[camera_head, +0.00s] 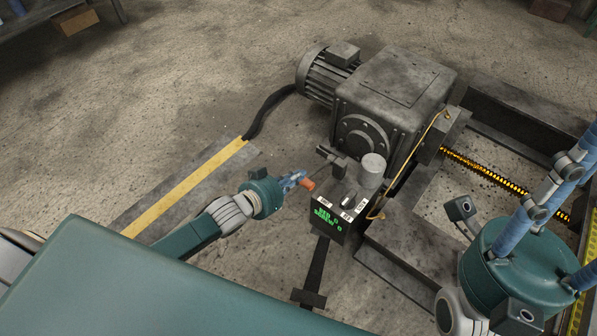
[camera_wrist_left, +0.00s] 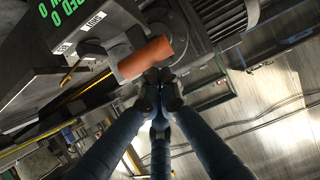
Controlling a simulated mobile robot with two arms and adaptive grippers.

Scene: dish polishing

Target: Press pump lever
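A small orange-brown cylindrical handle (camera_head: 308,185), which looks like the pump lever's grip, is beside the control box with the green display (camera_head: 326,219). My left gripper (camera_head: 294,178) reaches it from the left. In the left wrist view the handle (camera_wrist_left: 146,57) lies across just beyond the blue fingers (camera_wrist_left: 157,78). Their dark tips are together, touching or almost touching its underside, not around it. The lever's joint is hard to make out. My right gripper (camera_head: 558,215) is at the right edge, away from the machine, its blue fingers spread; their tips are outside the picture.
A grey motor with a gearbox (camera_head: 392,95) stands behind the control box. A light cylinder (camera_head: 373,165) rises behind the display. A dark metal frame with a yellow-black screw (camera_head: 505,182) fills the right. The concrete floor (camera_head: 180,90) is clear at upper left.

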